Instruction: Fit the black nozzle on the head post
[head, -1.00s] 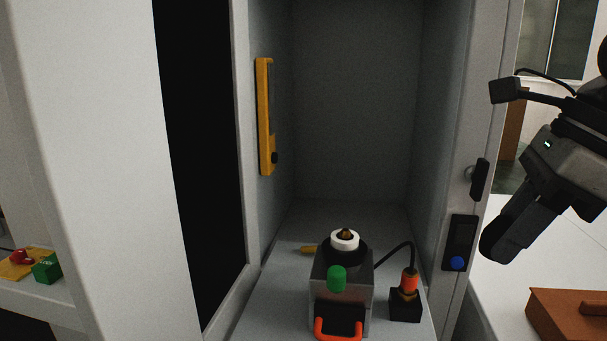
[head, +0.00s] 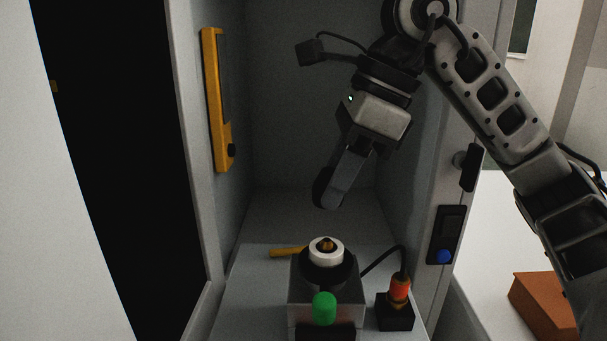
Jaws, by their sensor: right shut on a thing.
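The head post is the small brass tip (head: 326,243) in a white ring (head: 326,252) on top of the grey and black machine (head: 325,285) in the bay. My right gripper (head: 327,197) is inside the bay, above and slightly behind the post, pointing down and apart from it. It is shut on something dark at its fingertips. The black nozzle cannot be told apart from the dark fingers. My left gripper is not in view.
A green knob (head: 324,308) is on the machine's front. An orange plug (head: 400,290) stands in a black block (head: 395,312), with a cable. A yellow bar (head: 217,100) is on the bay's left wall. A black switch panel (head: 445,235) is on the right edge.

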